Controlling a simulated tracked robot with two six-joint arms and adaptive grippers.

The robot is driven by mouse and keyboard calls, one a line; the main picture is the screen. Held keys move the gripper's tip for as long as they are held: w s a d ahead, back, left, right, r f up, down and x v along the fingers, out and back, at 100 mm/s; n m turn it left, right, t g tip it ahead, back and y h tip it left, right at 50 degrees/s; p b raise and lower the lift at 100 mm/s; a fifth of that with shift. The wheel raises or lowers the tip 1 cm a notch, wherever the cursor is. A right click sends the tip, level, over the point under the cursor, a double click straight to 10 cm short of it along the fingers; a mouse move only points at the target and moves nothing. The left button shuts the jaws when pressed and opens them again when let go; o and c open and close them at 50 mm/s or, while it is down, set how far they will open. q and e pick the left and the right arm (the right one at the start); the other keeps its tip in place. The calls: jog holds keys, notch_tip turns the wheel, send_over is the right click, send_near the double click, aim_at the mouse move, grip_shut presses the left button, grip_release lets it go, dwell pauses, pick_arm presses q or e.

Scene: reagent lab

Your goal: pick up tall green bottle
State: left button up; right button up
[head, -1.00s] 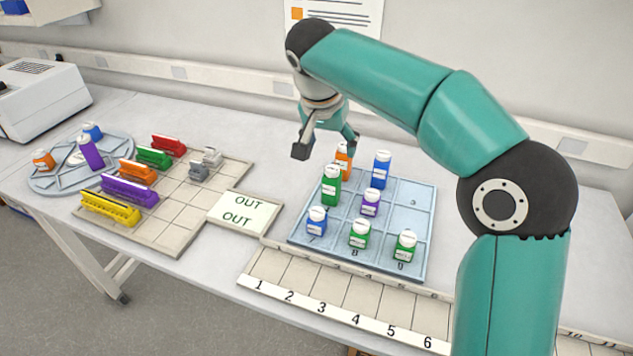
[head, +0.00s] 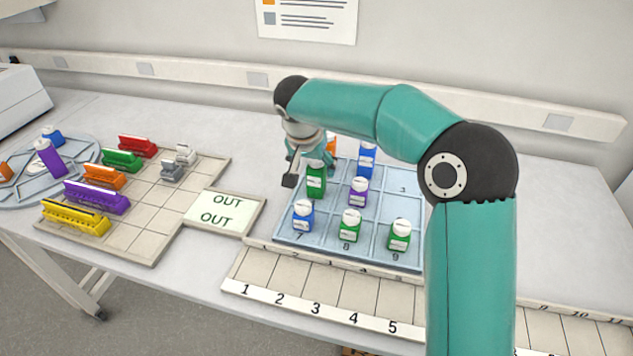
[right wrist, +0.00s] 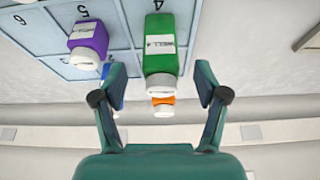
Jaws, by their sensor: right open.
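The tall green bottle (head: 316,183) with a white cap stands upright in the left column, middle row of the blue tray (head: 404,206). My right gripper (head: 307,169) is open and low at the bottle, with one finger to its left. The other finger is mostly hidden in the head view. In the right wrist view the green bottle (right wrist: 166,45) lies ahead, between the lines of the open fingers of my right gripper (right wrist: 160,72). Gaps show on both sides, and I see no contact. My left gripper is out of view.
An orange bottle (head: 331,144) stands just behind, partly hidden by my gripper. A tall blue bottle (head: 367,161), a purple bottle (head: 358,192) and a small blue bottle (head: 303,215) are close by. Two short green bottles stand in front. The numbered rack (head: 330,288) is empty where visible.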

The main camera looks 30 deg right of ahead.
aim_at(316, 174)
jog(key=shift+p+x, duration=0.3)
jog(key=shift+x, duration=0.45)
jog(key=f, duration=0.1)
jog(key=w+d+f, duration=0.1)
jog(key=f+p, duration=0.1)
jog(key=shift+w+d, duration=0.25)
jog(key=shift+d, duration=0.15)
jog(key=shift+w+f, duration=0.1)
jog(key=shift+f, duration=0.25)
jog(key=c, duration=1.2)
jog(key=shift+r, duration=0.1)
jog(key=shift+c, duration=0.2)
